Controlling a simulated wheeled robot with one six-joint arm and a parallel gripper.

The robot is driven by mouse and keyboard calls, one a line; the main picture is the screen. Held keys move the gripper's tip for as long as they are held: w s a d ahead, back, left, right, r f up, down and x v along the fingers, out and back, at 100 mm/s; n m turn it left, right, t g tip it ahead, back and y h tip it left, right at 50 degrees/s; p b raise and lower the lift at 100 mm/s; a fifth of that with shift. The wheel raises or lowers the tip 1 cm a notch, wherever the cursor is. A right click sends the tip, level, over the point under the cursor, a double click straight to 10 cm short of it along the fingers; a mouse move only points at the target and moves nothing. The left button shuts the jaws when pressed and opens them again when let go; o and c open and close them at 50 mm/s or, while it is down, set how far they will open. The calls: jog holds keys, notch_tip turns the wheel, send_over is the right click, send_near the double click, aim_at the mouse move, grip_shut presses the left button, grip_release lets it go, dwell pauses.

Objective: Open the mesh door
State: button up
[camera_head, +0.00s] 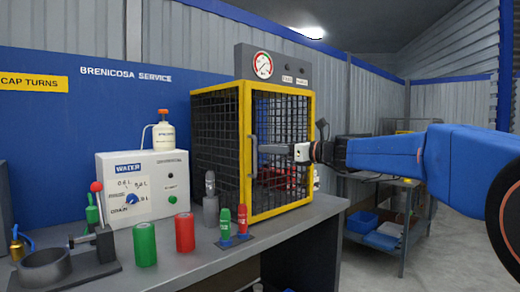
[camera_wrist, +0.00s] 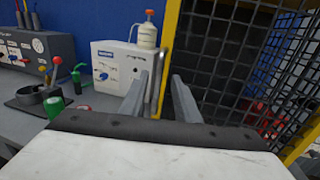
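The mesh door (camera_head: 285,185) is the yellow-framed front of a black wire cage in the head view; it looks closed. Its grey upright handle (camera_head: 254,152) is at the door's left edge. My gripper (camera_head: 264,149) reaches in from the right, its fingertips at the handle. In the wrist view the two fingers of my gripper (camera_wrist: 158,92) are apart, with the handle (camera_wrist: 158,68) appearing between or just beyond their tips. I cannot tell whether they touch it. The yellow frame (camera_wrist: 169,45) stands right behind.
The cage stands on a grey bench (camera_head: 205,262). A white water box (camera_head: 145,188) with a bottle (camera_head: 163,136), a green can (camera_head: 145,244), a red can (camera_head: 185,232) and small red and green pieces stand left of it. A shelf cart (camera_head: 385,225) is behind my arm.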

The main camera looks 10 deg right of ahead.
jog(key=shift+x, duration=2.45)
jog(key=shift+c, duration=0.6)
grip_shut()
